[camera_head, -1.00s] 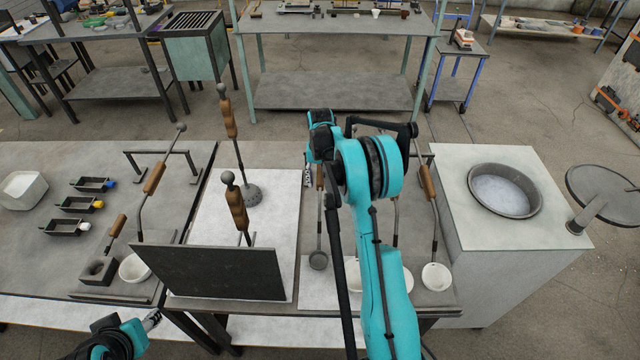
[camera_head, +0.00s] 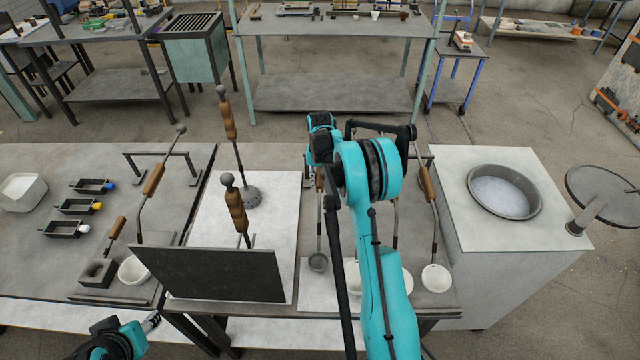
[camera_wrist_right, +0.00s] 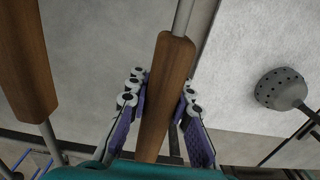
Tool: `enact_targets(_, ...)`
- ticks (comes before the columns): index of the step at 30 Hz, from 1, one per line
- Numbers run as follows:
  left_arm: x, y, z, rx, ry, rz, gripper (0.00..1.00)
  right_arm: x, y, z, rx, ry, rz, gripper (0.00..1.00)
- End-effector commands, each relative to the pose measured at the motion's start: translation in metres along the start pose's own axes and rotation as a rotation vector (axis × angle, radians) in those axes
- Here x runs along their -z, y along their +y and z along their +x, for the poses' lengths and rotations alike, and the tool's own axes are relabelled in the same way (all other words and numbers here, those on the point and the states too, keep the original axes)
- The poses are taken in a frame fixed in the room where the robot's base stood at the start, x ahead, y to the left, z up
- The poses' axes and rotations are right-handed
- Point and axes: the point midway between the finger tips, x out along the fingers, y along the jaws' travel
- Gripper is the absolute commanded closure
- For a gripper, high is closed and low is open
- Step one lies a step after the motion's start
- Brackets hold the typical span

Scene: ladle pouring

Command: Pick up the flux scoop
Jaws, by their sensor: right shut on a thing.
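In the wrist view my right gripper (camera_wrist_right: 160,100) is shut on a wooden handle (camera_wrist_right: 168,85) with a grey metal rod. In the head view this appears to be the leftmost tool of the right-hand rack, with a small dark round bowl (camera_head: 318,262) hanging low. I take it for the flux scoop, though its label is not visible. My right wrist and arm hide much of the handle and rack there. My left gripper (camera_head: 150,322) is at the lower left, away from the tools; its jaw opening is unclear.
A perforated skimmer (camera_head: 253,195) stands left of the held tool, behind a dark upright plate (camera_head: 215,274). A grey block with a round basin (camera_head: 504,190) stands at the right.

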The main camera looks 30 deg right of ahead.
Motion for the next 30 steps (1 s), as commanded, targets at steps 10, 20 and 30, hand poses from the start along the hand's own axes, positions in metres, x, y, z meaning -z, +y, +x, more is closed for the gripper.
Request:
enact_targets(10,0.000,0.000,-0.001,0.000,0.000,0.000,0.56,0.000,0.000,-0.002,0.000,0.001,0.000,1.00)
enact_targets(20,0.006,0.000,-0.009,0.000,0.000,0.000,0.56,0.000,0.000,-0.042,0.000,0.000,0.000,1.00)
enact_targets(30,0.013,0.000,-0.018,0.000,0.000,0.000,0.56,-0.038,0.063,-0.086,0.000,0.000,0.004,1.00)
